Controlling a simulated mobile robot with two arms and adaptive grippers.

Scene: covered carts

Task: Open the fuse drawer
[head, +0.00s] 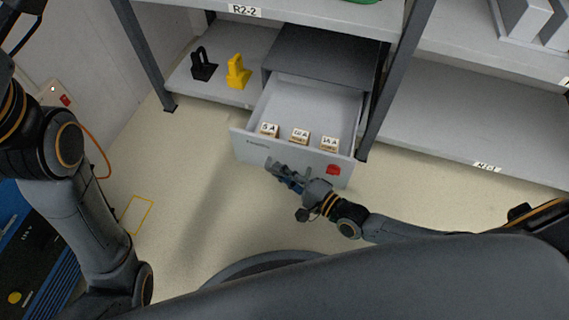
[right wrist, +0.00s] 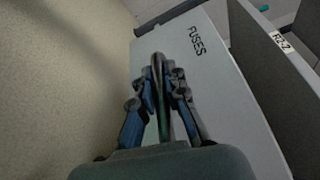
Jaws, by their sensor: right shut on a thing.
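The fuse drawer (head: 250,138) is a grey drawer pulled well out of its dark grey housing (head: 325,57) on the lower shelf. Its front, marked FUSES, also shows in the right wrist view (right wrist: 205,85). Inside it, along the front, stand three small blocks with white labels (head: 300,136). My right gripper (head: 276,168) is at the drawer's front face. In the right wrist view its fingers (right wrist: 162,68) are shut on a thin bar, the drawer handle, mostly hidden between them. My left arm shows at the left, its gripper out of view.
A black padlock-shaped piece (head: 203,66) and a yellow one (head: 238,72) stand on the shelf left of the housing. Dark rack posts (head: 148,55) flank this bay. The floor (head: 205,185) before the drawer is clear.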

